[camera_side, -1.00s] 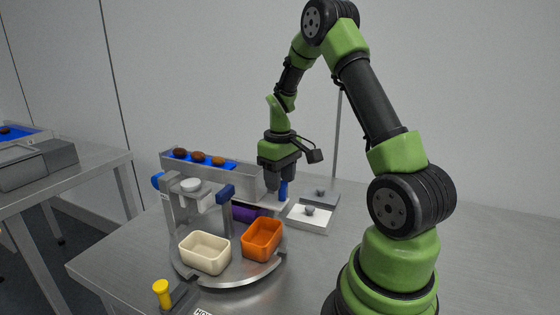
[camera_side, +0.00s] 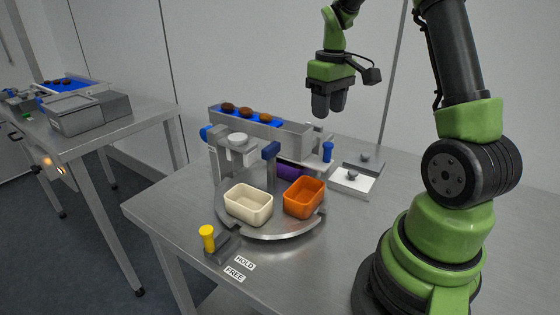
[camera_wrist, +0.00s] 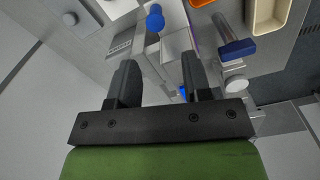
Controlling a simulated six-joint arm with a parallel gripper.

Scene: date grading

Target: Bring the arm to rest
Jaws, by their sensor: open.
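My gripper (camera_side: 329,106) hangs in the air above and behind the turntable station, fingers pointing down. In the wrist view the two dark fingers (camera_wrist: 155,84) stand apart with nothing between them. The side view shows no object held. Below it is a grey conveyor trough (camera_side: 262,130) with several brown dates (camera_side: 246,113) on its blue belt. A blue post (camera_side: 327,151) stands at the trough's right end.
A cream bin (camera_side: 248,204) and an orange bin (camera_side: 304,197) sit on the round metal turntable (camera_side: 272,232). A yellow-knobbed lever (camera_side: 207,238) is by the HOLD and FREE labels. White plates with small knobs (camera_side: 353,178) lie right of the trough.

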